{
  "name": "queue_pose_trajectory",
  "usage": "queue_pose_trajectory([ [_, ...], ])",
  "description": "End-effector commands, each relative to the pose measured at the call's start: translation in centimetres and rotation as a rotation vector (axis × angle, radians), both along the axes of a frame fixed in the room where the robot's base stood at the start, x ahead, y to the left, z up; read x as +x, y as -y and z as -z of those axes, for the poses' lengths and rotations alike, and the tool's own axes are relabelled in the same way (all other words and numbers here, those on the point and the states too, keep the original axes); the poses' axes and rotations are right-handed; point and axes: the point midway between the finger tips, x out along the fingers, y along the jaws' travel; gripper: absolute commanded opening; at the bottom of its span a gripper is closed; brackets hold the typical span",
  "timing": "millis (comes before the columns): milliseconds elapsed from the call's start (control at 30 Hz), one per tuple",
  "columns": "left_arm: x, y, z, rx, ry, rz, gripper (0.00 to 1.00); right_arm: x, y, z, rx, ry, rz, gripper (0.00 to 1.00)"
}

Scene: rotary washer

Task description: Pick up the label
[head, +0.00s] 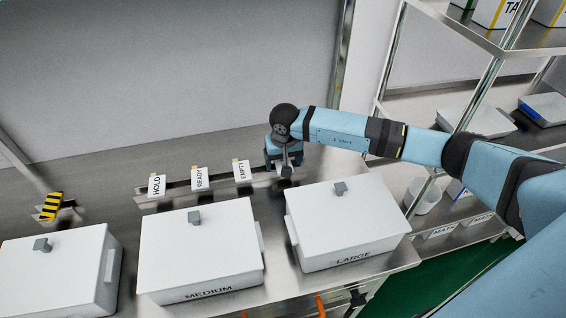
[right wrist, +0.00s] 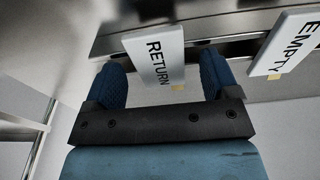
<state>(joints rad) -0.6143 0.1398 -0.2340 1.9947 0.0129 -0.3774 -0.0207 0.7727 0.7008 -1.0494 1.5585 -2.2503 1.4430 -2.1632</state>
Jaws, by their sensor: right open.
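A white label reading RETURN (right wrist: 155,48) stands in a metal rail in the right wrist view. My right gripper (right wrist: 162,66) is open, with one blue finger on each side of this label. I cannot tell whether the fingers touch it. In the head view my right gripper (head: 286,174) is at the right end of the rail and largely hides the RETURN label. Labels reading HOLD (head: 157,186), READY (head: 200,178) and EMPTY (head: 242,170) stand to its left. The EMPTY label also shows in the right wrist view (right wrist: 293,43). My left gripper is not in view.
White lidded boxes marked MEDIUM (head: 200,250) and LARGE (head: 345,225) stand in front of the rail, with another white box (head: 60,270) at left. A black-and-yellow striped block (head: 51,206) is at the far left. A metal shelf rack (head: 480,95) stands at right.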

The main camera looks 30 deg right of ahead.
Motion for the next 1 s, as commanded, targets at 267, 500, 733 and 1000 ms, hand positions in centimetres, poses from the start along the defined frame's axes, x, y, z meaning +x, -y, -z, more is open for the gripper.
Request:
queue_pose_trajectory([
  [267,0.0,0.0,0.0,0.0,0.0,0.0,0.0,0.0,0.0,0.0,0.0,0.0,0.0,0.4],
  [500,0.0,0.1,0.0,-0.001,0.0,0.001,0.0,0.0,0.0,-0.1,0.0,0.0,0.0,0.28],
  [733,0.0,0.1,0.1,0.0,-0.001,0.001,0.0,0.0,0.0,-0.3,0.0,0.001,0.0,0.28],
  [1000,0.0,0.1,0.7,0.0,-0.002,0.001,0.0,0.1,0.1,-3.4,-0.002,0.004,-0.001,0.28],
])
